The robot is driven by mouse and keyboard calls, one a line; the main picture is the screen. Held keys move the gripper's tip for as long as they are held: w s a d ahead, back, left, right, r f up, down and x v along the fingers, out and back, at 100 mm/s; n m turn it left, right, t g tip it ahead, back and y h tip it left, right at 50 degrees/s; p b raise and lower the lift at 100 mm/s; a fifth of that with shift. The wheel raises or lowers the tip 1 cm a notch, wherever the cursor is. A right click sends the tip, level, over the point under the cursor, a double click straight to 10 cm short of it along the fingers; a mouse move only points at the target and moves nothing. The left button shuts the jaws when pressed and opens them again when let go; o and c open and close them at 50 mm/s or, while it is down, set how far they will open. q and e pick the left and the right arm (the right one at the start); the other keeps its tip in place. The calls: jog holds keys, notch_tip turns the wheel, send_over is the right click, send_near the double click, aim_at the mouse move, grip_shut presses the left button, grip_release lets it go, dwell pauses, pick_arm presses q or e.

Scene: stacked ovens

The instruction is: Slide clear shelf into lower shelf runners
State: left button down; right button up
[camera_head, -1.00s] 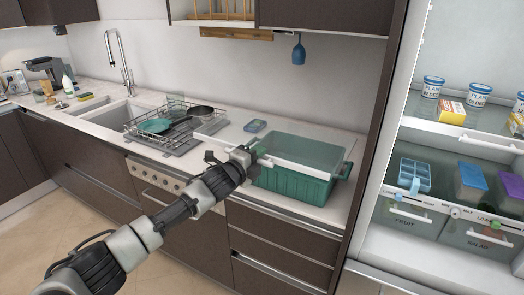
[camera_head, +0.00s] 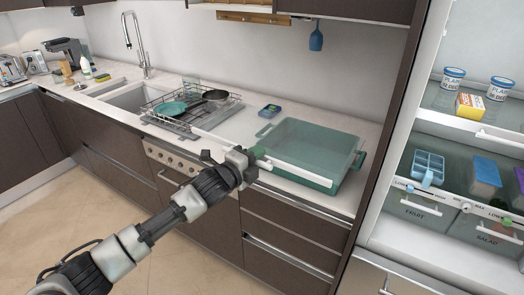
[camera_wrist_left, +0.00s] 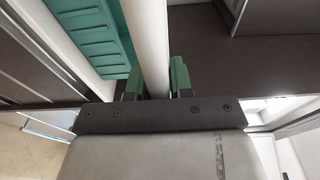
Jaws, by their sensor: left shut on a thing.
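My left gripper (camera_head: 250,158) comes in from the left and is shut on the white front strip of the clear shelf (camera_head: 318,140). The clear shelf is over the green crate (camera_head: 361,161) on the counter, and the crate shows through it. In the left wrist view the green fingertips of my left gripper (camera_wrist_left: 155,82) clasp the white strip of the clear shelf (camera_wrist_left: 149,35); the crate (camera_wrist_left: 85,32) is to its left. The open fridge (camera_head: 435,110) stands at the right. I cannot make out its lower shelf runners. My right gripper is not in view.
White tubs (camera_head: 452,78) and a yellow box (camera_head: 469,105) stand on the fridge's upper shelf. An ice tray (camera_head: 428,165) and a blue-lidded box (camera_head: 486,172) sit lower, above the drawers (camera_head: 415,209). A dish rack (camera_head: 178,125) is left of the crate.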

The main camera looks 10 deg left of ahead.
pick_arm(q)
jog(key=s+d+r+p+v, duration=0.1)
jog(key=d+p+v, duration=0.1)
jog(key=v, duration=1.5)
jog(key=shift+r+p, duration=0.15)
jog(key=shift+p, duration=0.7)
jog(key=shift+s, duration=0.2)
